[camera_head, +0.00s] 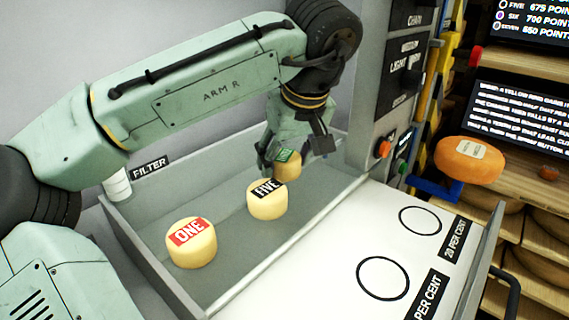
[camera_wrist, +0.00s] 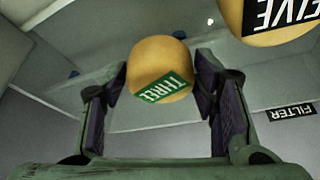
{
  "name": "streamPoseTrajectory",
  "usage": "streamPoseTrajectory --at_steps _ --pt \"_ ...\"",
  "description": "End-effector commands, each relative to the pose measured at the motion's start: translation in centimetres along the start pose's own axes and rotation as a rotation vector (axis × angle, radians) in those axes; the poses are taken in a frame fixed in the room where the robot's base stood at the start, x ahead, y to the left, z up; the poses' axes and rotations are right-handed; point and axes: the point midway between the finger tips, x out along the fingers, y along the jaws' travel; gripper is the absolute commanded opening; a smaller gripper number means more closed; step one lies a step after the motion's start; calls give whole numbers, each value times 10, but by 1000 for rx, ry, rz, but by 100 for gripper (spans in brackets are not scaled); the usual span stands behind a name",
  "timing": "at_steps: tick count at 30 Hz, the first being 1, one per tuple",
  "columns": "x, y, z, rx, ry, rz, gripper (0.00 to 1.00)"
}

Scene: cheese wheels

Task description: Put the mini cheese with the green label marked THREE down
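The mini cheese with the green label marked THREE (camera_wrist: 160,70) is between the two fingers of my gripper (camera_wrist: 161,75) in the wrist view. The fingertips reach both its sides and look closed on it. In the head view, this cheese (camera_head: 288,168) is at the far end of the grey tray (camera_head: 232,235), with my gripper (camera_head: 284,155) at it from above and partly covering it. I cannot tell whether its underside touches the tray floor.
The FIVE cheese (camera_head: 267,204) and the red-labelled ONE cheese (camera_head: 191,248) stand in the tray nearer the camera. A white panel with black circles (camera_head: 384,278) lies to the right. A FILTER sign (camera_head: 150,166) is at the left wall. An orange cheese (camera_head: 469,160) is beyond the panel.

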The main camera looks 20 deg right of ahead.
Motion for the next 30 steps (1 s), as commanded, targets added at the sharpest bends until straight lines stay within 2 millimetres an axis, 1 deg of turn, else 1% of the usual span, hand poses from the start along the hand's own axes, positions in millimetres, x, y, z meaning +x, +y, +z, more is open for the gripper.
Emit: streamPoseTrajectory --at_steps 2,16,17,25,30 --pt "0 0 0 0 0 0 46" --pt "0 0 0 0 0 0 15" --pt "0 0 0 0 0 0 14" --pt "-4 0 -2 -1 1 1 14" --pt "-17 1 -7 -1 1 2 14"
